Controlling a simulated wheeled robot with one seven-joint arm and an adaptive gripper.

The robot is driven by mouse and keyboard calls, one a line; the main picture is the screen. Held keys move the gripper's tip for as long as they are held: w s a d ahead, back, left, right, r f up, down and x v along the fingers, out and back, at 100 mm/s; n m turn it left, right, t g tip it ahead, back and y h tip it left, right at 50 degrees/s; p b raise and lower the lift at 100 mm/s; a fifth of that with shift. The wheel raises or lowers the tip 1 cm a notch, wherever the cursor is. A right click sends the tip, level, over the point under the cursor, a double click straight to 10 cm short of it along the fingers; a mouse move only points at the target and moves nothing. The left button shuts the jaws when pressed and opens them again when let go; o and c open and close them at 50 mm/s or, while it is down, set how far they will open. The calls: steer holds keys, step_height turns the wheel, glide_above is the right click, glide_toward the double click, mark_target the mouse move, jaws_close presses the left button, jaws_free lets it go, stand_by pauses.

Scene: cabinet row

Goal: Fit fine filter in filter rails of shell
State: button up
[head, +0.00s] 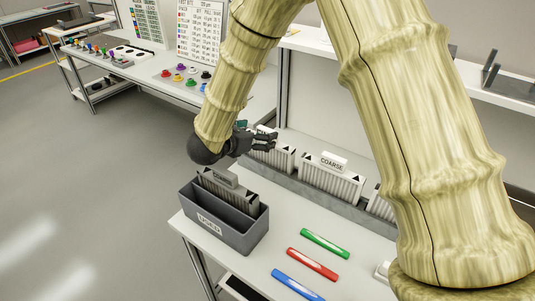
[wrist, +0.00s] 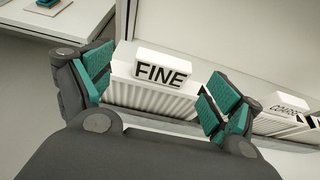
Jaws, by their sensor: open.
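The fine filter (wrist: 150,92) is a white pleated block with a raised tab marked FINE, standing upright in a grey rack. In the wrist view it lies between the two spread teal-padded fingers of my gripper (wrist: 162,84), with a visible gap at the right finger. In the head view my gripper (head: 269,140) is over the left end of the rack, and the fine filter (head: 284,158) is partly hidden behind it. I cannot make out the shell or its filter rails; my arm covers much of the right side.
A coarse filter (head: 332,182) stands in the rack (head: 315,196) to the right. Green (head: 325,243), red (head: 312,264) and blue (head: 298,285) strips lie on the bench front. A back panel stands close behind the rack.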

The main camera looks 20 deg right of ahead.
mark_target(265, 132)
steer(key=shift+d+r+p, duration=0.15)
steer(key=shift+d+p, duration=0.15)
steer(key=shift+d, duration=0.15)
steer(key=x, duration=0.3)
steer(key=shift+w+f+p, duration=0.2)
steer(key=shift+f+p, duration=0.15)
steer(key=shift+f, duration=0.05)
steer(key=shift+s+r, duration=0.2)
steer(key=shift+s, duration=0.05)
steer(key=shift+c, duration=0.5)
steer(key=shift+w+f, duration=0.1)
steer(key=shift+w, duration=0.05)
steer(key=c, duration=1.4)
steer(key=shift+c, duration=0.2)
